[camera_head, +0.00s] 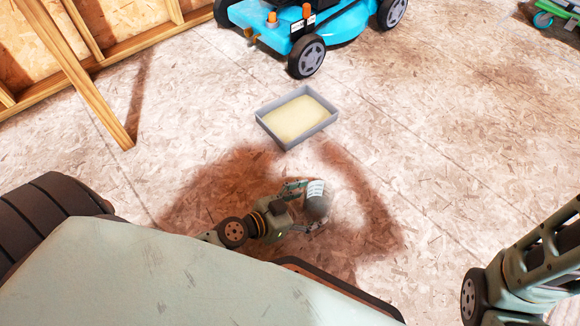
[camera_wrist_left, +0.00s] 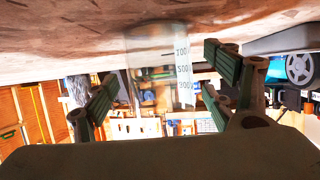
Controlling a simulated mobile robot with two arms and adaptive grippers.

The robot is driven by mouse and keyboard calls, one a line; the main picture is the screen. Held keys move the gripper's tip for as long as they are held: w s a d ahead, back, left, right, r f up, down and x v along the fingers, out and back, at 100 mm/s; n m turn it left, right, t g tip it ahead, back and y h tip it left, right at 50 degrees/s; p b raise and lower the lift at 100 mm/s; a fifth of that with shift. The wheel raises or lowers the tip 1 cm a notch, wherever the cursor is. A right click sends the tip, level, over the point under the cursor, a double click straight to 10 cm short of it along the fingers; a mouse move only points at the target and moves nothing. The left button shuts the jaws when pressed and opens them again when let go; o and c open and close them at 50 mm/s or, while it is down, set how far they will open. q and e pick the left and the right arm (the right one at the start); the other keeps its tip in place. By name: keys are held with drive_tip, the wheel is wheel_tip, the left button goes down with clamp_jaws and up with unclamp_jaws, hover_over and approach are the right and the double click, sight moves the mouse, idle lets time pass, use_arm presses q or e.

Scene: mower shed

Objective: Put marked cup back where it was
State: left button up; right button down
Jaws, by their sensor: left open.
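The marked cup (camera_head: 317,203) is clear, with a white scale of numbers on its side. In the head view it is on the wooden floor in front of my base. In the left wrist view, which shows the floor at the top, the cup (camera_wrist_left: 150,65) meets the floor and lies between the fingers. My left gripper (camera_head: 309,206) is open, with its fingers on either side of the cup; it also shows in the wrist view (camera_wrist_left: 165,85). Gaps show beside the cup there; contact is hard to judge. My right gripper is out of view.
A shallow grey tray (camera_head: 264,119) with a pale yellowish inside lies on the floor beyond the cup. A blue mower (camera_head: 342,27) stands behind it. A wooden beam (camera_head: 95,98) leans at the left.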

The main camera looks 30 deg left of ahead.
use_arm(q)
drive_tip(key=b+v, duration=0.1)
drive_tip(key=v, duration=0.3)
drive_tip(key=b+v, duration=0.1)
drive_tip(key=v, duration=0.3)
drive_tip(key=shift+s+a+f, duration=0.1)
drive_tip(key=shift+s+f, duration=0.1)
drive_tip(key=shift+s+a+r+b, duration=0.25)
drive_tip(key=shift+s+r+b, duration=0.05)
drive_tip(key=shift+s+r, duration=0.2)
